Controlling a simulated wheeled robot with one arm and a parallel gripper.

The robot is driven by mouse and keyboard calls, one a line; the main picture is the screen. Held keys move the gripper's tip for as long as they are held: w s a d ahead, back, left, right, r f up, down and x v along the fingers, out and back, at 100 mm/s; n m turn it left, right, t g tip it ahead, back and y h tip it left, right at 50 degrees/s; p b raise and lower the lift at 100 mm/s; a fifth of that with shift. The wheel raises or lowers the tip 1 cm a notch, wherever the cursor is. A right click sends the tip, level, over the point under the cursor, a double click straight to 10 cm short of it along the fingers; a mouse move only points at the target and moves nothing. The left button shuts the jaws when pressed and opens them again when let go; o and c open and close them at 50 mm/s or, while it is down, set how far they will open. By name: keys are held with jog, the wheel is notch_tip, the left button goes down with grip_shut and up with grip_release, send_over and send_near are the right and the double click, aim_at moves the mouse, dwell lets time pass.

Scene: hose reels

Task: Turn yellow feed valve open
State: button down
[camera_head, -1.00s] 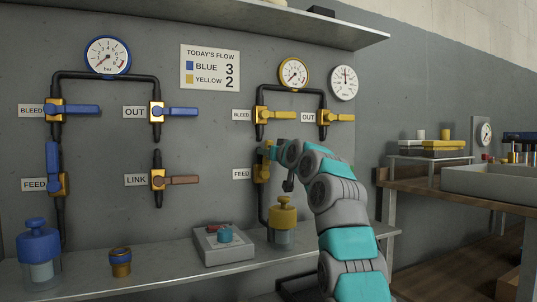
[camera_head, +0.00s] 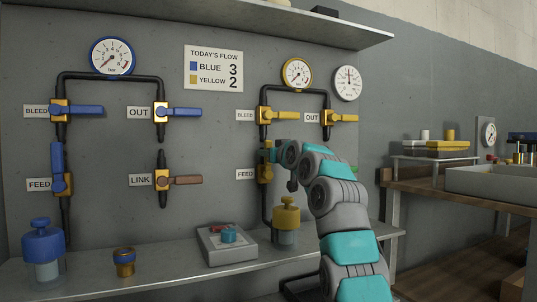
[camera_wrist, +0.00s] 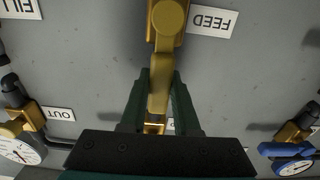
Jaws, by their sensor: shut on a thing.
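The yellow feed valve (camera_head: 264,174) is on the right-hand pipe, beside a FEED label. Its yellow handle (camera_wrist: 163,70) stands upright along the pipe, running from the valve body to between my fingers in the wrist view. My gripper (camera_wrist: 159,88) is shut on this handle, with a dark green finger on each side. In the head view my gripper (camera_head: 271,153) partly hides the handle just above the valve body.
Yellow bleed (camera_head: 279,115) and out (camera_head: 343,118) valves sit above, with handles level. The yellow gauge (camera_head: 297,73) is over them. A yellow-capped jar (camera_head: 286,215) stands on the ledge below, close to my arm. Blue valves and the link valve (camera_head: 184,180) are to the left.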

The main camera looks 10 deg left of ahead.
jog(key=c, duration=0.6)
grip_release()
jog(key=shift+c, duration=0.2)
jog(key=b+v, duration=0.2)
jog(key=v, duration=0.5)
jog(key=shift+s+d, duration=0.2)
jog(key=shift+s, duration=0.1)
